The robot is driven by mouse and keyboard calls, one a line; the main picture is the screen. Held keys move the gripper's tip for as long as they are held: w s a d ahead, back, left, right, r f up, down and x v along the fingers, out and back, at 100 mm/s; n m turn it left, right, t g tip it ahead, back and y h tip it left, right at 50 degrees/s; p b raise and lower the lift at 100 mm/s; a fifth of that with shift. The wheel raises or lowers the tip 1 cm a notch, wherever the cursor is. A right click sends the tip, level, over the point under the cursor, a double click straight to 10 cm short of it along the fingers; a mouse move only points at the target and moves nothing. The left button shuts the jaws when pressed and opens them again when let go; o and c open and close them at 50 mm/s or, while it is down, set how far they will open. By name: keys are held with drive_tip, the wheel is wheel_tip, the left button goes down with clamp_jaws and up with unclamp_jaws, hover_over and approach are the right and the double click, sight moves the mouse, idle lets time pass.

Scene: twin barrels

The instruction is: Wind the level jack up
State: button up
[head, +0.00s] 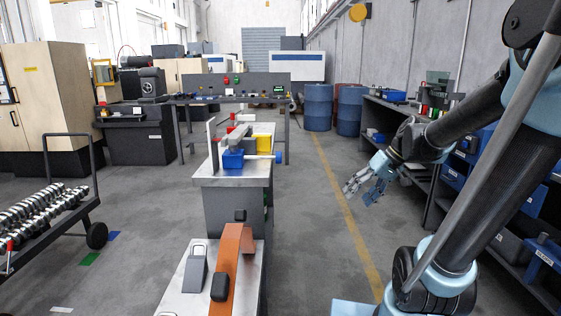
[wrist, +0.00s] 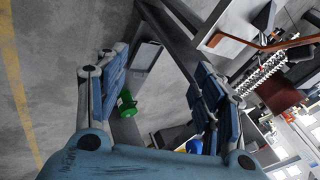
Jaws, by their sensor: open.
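My gripper (head: 366,186) is open and empty, held in the air over the aisle right of the central benches. In the wrist view its blue-padded fingers (wrist: 163,78) stand wide apart with nothing between them. I cannot pick out a level jack with certainty. A green fitting (wrist: 127,103) shows between the fingers in the wrist view, beyond them and apart from them. A grey bench (head: 232,184) left of my gripper carries a blue device (head: 234,159) with a blue rod reaching right. No crank handle is clear.
A nearer metal bench (head: 184,282) holds an orange bracket (head: 230,262). Shelving (head: 399,113) with blue bins lines the right wall. Blue barrels (head: 318,107) stand at the back. A trolley (head: 41,228) with metal shafts is at left. The yellow-lined aisle floor (head: 330,225) is clear.

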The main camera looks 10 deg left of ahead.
drive_tip(key=w+a+r+n+g+y, duration=0.1)
drive_tip(key=w+a+r+n+y, duration=0.15)
drive_tip(key=w+a, duration=0.35)
drive_tip(key=w+a+r+n+g+y, duration=0.1)
drive_tip(key=w+a+r+n+y, duration=0.2)
drive_tip(key=w, duration=0.4)
drive_tip(key=n+g+y, duration=0.4)
drive_tip(key=n+y, duration=0.1)
drive_tip(key=n, duration=0.1)
approach(280, 158)
drive_tip(key=a, duration=0.6)
drive_tip(key=a+f, duration=0.1)
drive_tip(key=a, duration=0.3)
drive_tip(key=shift+s, duration=0.35)
drive_tip(key=c, duration=1)
